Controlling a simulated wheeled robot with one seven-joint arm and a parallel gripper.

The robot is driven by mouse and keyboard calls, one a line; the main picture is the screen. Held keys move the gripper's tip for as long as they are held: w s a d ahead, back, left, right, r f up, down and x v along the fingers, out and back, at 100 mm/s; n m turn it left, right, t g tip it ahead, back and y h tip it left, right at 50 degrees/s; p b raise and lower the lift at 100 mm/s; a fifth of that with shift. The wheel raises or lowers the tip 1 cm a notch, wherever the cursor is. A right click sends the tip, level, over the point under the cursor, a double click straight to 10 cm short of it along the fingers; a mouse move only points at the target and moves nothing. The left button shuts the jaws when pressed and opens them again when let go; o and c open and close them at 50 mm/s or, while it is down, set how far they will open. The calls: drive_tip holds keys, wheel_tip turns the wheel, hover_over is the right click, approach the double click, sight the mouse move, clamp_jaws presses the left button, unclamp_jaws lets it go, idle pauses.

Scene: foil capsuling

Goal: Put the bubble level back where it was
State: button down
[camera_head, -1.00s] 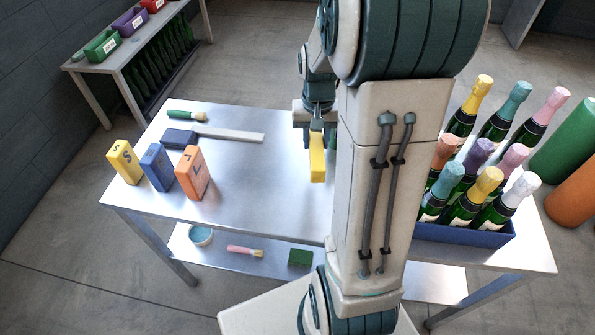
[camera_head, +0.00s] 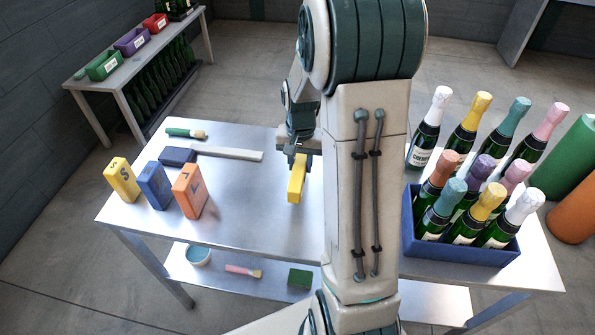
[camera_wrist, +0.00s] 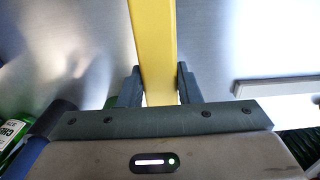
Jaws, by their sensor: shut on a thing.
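The bubble level, a yellow bar (camera_head: 296,181), hangs from my gripper (camera_head: 299,160) over the middle of the steel table (camera_head: 245,215). My gripper is shut on it. In the wrist view the yellow bar (camera_wrist: 153,40) stands between the two dark fingers (camera_wrist: 158,88) and runs out of the top of the picture. I cannot tell whether its lower end touches the table.
At left stand a yellow block (camera_head: 121,180), a blue block (camera_head: 154,186) and an orange block (camera_head: 189,191). A blue crate (camera_head: 462,251) of bottles stands at right. The middle is clear.

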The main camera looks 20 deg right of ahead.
drive_tip(key=shift+w+a+f, duration=0.25)
drive_tip(key=shift+w+f, duration=0.15)
drive_tip(key=shift+f, duration=1.9)
drive_tip(key=shift+f, duration=0.15)
drive_tip(key=c, duration=1.1)
unclamp_jaws()
drive_tip(key=shift+o, duration=0.2)
